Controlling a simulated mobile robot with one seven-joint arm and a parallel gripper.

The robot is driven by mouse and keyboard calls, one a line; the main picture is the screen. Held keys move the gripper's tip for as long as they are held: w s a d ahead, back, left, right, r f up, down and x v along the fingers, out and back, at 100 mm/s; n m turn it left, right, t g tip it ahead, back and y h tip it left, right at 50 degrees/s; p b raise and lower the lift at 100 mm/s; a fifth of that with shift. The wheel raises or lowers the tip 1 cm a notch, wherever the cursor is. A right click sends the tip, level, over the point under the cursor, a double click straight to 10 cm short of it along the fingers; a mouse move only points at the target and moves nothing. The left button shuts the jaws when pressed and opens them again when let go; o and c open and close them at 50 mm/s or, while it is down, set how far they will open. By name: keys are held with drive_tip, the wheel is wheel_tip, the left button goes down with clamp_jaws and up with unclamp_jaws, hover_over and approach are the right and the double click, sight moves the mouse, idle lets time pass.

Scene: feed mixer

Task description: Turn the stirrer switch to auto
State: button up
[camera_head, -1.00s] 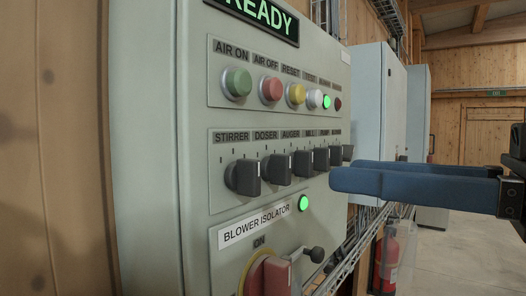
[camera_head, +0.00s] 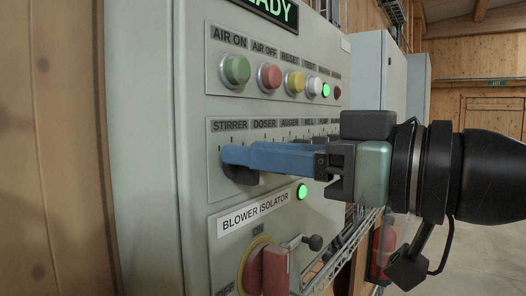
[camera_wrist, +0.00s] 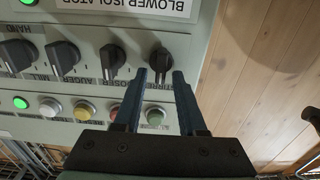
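The stirrer switch (camera_head: 240,176) is a dark rotary knob at the left end of the switch row under the STIRRER label. In the head view my gripper's blue fingers (camera_head: 236,156) cover most of it. In the wrist view the panel is upside down, and the stirrer knob (camera_wrist: 160,59) lies between and slightly beyond the fingertips (camera_wrist: 162,73). My gripper is open, with one finger on each side of the knob and gaps visible. Contact cannot be told. The knob's position marks are too small to read.
Several like knobs, such as the doser knob (camera_wrist: 114,62), stand close beside it in the row. Above are coloured buttons like the green one (camera_head: 235,70). Below is the red blower isolator handle (camera_head: 275,270). A wooden wall (camera_head: 60,150) is left of the cabinet.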

clamp_jaws()
drive_tip(key=shift+m, duration=0.3)
drive_tip(key=shift+w+d+f+m+p, duration=0.15)
drive_tip(key=shift+m+p, duration=0.3)
drive_tip(key=shift+m, duration=0.95)
drive_tip(key=shift+w+d+r+m+p, duration=0.15)
drive_tip(key=shift+m+p, duration=0.35)
drive_tip(key=shift+m, duration=0.9)
drive_tip(key=shift+w+f+m+p, duration=0.15)
drive_tip(key=shift+m+p, duration=0.3)
drive_tip(key=shift+m, duration=0.95)
drive_tip(key=shift+o, duration=0.9)
unclamp_jaws()
drive_tip(key=shift+d+f, duration=0.1)
